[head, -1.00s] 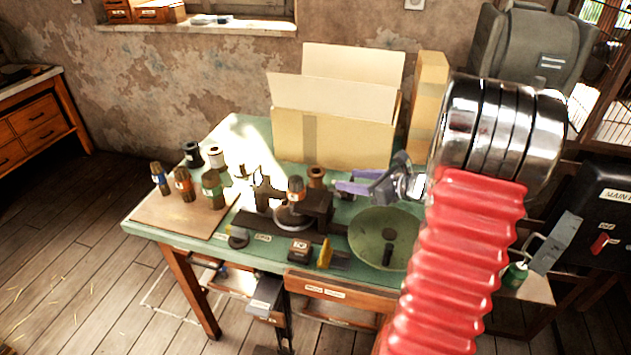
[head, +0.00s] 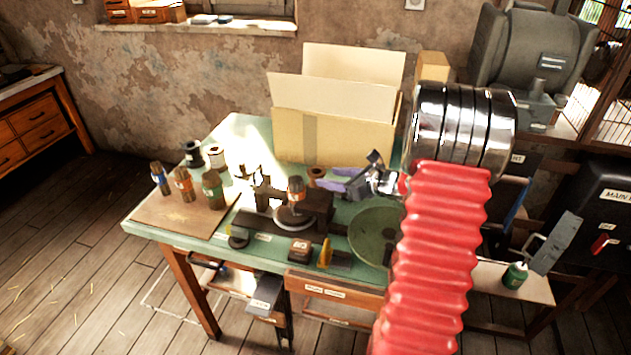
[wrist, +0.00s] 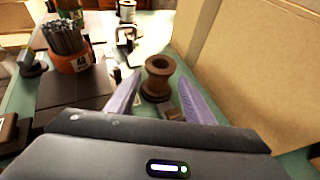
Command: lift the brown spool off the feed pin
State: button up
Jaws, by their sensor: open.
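The brown spool (wrist: 158,78) stands upright on the bench, seen in the wrist view between and just beyond my two purple fingers. In the head view the spool (head: 316,176) shows small behind the press, partly covered by my fingertips and the press. My gripper (wrist: 155,95) is open, with a finger on each side of the spool's line and nothing held. It also shows in the head view (head: 320,181), coming from the right. Whether the fingertips touch the spool I cannot tell. The feed pin is hidden.
A large cardboard box (head: 335,135) stands behind the spool, close to my right-hand finger. The press with an orange cup of rods (wrist: 75,52) is on the left. A green dish (head: 372,232) lies in front.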

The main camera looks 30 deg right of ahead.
aim_at(323, 176)
jog(key=x, duration=0.4)
jog(key=shift+f, duration=0.1)
dwell(0.4)
jog(key=c, duration=0.7)
notch_tip(323, 176, up, 10)
dwell(0.4)
jog(key=shift+a, duration=0.1)
dwell(0.5)
